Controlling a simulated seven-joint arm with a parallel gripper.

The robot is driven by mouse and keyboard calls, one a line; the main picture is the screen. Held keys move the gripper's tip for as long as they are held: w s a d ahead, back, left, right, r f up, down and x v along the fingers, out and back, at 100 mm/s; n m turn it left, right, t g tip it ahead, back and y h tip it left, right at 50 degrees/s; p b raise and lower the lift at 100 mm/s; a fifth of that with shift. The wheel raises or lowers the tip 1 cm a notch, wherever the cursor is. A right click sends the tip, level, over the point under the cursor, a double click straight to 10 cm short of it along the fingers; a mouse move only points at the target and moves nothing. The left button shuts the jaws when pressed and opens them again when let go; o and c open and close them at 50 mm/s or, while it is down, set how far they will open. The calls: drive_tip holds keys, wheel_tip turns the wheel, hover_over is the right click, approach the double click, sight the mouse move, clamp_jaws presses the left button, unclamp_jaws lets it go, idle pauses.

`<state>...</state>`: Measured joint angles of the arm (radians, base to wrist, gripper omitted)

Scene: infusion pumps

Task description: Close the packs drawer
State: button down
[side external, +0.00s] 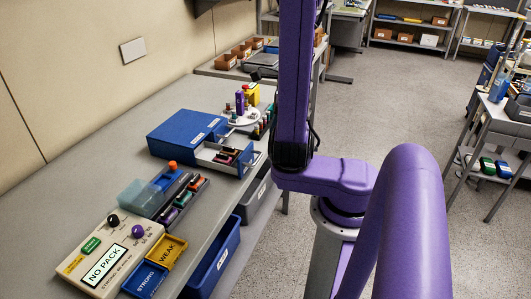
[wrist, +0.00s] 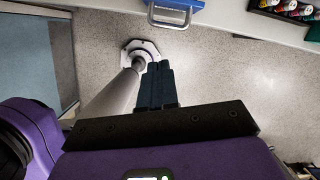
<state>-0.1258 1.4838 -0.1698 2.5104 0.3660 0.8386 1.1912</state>
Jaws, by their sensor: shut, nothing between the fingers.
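The packs drawer (side external: 207,158) stands pulled out of a blue cabinet (side external: 185,132) on the bench in the side view. Dark and reddish packs (side external: 228,155) lie in it. In the wrist view, a blue front with a pale bar handle (wrist: 172,18) shows at the top edge; it appears to be this drawer's front, cut off by the frame. My gripper (wrist: 160,64) is shut and empty, with its dark fingers together over the floor, apart from the handle. In the side view my fingers cannot be made out.
A rack of vials (wrist: 290,8) is right of the handle in the wrist view. On the bench are a pump marked NO PACK (side external: 105,262), a row of coloured items (side external: 182,200) and yellow and blue trays (side external: 166,251). A blue bin (side external: 213,262) hangs below the bench edge.

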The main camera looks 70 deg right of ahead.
drive_tip(key=w+f+m, duration=0.3)
drive_tip(key=f, duration=0.7)
drive_tip(key=shift+w+d+f+m, duration=0.2)
drive_tip(key=shift+f+m, duration=0.1)
drive_tip(key=shift+m, duration=0.1)
idle(0.5)
idle(0.3)
drive_tip(key=w, duration=1.5)
drive_tip(key=shift+w, duration=0.15)
drive_tip(key=shift+h, duration=0.3)
